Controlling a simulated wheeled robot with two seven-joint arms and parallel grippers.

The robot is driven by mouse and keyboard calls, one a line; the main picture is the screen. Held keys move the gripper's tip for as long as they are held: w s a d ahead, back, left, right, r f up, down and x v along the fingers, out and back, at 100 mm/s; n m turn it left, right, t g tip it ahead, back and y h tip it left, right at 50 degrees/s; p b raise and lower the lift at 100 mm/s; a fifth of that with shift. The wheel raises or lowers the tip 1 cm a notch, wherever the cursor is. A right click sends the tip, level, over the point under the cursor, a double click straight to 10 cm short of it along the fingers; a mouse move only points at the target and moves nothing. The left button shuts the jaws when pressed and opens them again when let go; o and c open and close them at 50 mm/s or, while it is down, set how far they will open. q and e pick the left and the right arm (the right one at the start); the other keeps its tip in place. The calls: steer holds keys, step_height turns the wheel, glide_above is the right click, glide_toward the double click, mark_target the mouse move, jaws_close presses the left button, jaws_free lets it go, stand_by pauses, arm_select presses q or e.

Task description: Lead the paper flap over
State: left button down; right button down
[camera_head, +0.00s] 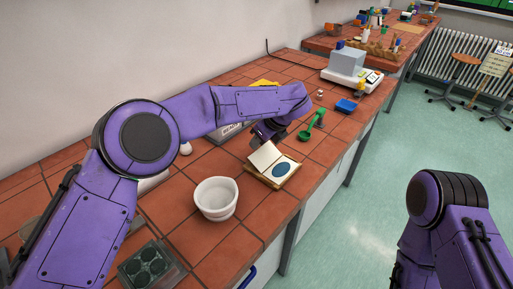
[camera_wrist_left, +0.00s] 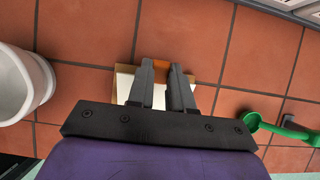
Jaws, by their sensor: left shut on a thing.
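A small wooden-edged pad (camera_head: 277,178) lies on the tiled bench, with a dark blue disc (camera_head: 282,169) on its right part. Its cream paper flap (camera_head: 264,156) stands raised at the left part, tilted. My left gripper (camera_head: 268,134) is at the flap's far upper edge, and its fingers are partly hidden by my arm.
A white bowl (camera_head: 216,198) stands left of the pad. A green scoop (camera_head: 312,124) and a blue tray (camera_head: 346,105) lie beyond it to the right. A scale (camera_head: 351,76) stands farther back. The bench's front edge runs close to the pad.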

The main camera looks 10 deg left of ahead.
arm_select(q)
steer(key=shift+s+d+r+t+y+b, duration=0.2)
steer(key=shift+d+r+t+y+b, duration=0.15)
steer(key=shift+y+b, duration=0.2)
steer(key=c, duration=1)
jaws_free()
steer(key=shift+o, duration=0.2)
steer(key=b+v, duration=0.1)
steer(key=v, duration=0.9)
steer(key=shift+d+r, duration=0.1)
